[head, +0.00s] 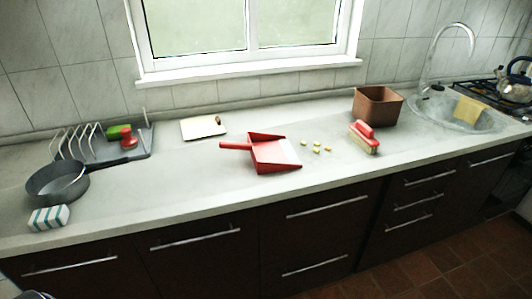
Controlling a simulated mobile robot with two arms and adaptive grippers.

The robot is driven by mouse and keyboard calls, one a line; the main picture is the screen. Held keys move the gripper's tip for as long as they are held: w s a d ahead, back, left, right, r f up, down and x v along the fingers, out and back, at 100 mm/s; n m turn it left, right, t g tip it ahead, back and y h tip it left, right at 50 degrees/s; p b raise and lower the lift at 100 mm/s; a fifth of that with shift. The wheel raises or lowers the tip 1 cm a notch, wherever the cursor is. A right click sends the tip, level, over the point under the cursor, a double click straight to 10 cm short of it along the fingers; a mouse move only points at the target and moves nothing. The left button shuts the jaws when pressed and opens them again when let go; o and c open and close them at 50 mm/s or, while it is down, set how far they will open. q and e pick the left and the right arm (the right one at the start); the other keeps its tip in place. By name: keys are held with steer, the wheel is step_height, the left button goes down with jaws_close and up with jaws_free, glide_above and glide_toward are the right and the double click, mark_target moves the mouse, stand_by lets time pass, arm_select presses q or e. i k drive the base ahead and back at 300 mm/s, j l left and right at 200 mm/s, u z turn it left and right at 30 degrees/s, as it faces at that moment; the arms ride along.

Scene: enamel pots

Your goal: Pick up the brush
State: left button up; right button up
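The brush (365,138) lies on the light countertop, right of centre, with its red handle up and pale bristles toward the front edge. A red dustpan (272,153) lies to its left, with its handle pointing left. Several small yellowish pieces (316,149) lie between the dustpan and the brush. Nothing touches or covers the brush. Neither of my grippers shows in the head view.
A brown bin (377,105) stands just behind the brush. The sink (455,113) with a yellow cloth (472,110) is at right. A pan (57,182), a striped sponge (49,218) and a dish rack (100,147) are at left. Counter in front of the brush is clear.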

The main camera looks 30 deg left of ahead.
mark_target(361, 134)
steer(key=i+u, duration=0.15)
steer(key=u, duration=0.25)
steer(key=i+u, duration=0.15)
steer(key=u, duration=0.25)
steer(key=i+l+u, duration=0.1)
steer(key=u, duration=0.3)
steer(key=i+l+u, duration=0.3)
steer(key=i+l, duration=0.7)
steer(key=l+z, duration=0.1)
steer(key=z, duration=1.25)
